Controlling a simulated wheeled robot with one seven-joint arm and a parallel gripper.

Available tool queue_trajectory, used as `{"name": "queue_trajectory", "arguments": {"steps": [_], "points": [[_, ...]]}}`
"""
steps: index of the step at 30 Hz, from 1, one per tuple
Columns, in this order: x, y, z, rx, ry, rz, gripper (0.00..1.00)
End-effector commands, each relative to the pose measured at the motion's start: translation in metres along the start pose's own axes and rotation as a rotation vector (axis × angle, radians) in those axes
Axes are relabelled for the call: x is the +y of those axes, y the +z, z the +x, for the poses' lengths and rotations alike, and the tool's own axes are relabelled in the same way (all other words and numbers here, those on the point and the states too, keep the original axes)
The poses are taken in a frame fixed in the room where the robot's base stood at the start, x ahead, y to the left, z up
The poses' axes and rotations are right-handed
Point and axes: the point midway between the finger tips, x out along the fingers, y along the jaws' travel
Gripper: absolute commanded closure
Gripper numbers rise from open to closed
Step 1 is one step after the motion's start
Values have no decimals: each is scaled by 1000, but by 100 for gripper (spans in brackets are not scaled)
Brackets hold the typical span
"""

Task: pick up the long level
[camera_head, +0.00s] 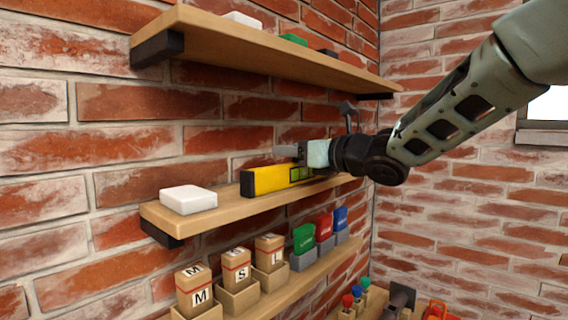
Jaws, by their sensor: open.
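The long level (268,179) is a yellow bar with a dark end cap and a green vial window. It lies on the middle wooden shelf, and its far end is hidden behind my gripper. My gripper (294,160) reaches in from the right at the level, with grey fingers by its upper side near the vial. The jaws are open. I cannot tell whether the fingers touch the level.
A white block (188,199) sits on the middle shelf (225,212), left of the level. An upper shelf (250,50) overhangs with small blocks. A lower shelf (300,284) holds labelled tan blocks (194,287) and coloured packs (304,238). Brick walls enclose the corner.

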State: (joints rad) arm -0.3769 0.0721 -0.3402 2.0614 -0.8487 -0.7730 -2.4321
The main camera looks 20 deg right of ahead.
Motion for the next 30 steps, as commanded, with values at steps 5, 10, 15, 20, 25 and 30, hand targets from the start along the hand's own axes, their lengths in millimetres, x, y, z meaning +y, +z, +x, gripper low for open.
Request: {"name": "queue_trajectory", "arguments": {"steps": [5, 10, 15, 20, 25, 30], "points": [[1, 0, -3, -1, 0, 1, 53], [1, 0, -2, -1, 0, 1, 53], [0, 0, -2, -1, 0, 1, 97], [0, 1, -2, -3, 0, 0, 100], [0, 3, -2, -3, 0, -1, 100], [0, 23, -3, -9, 0, -3, 100]]}}
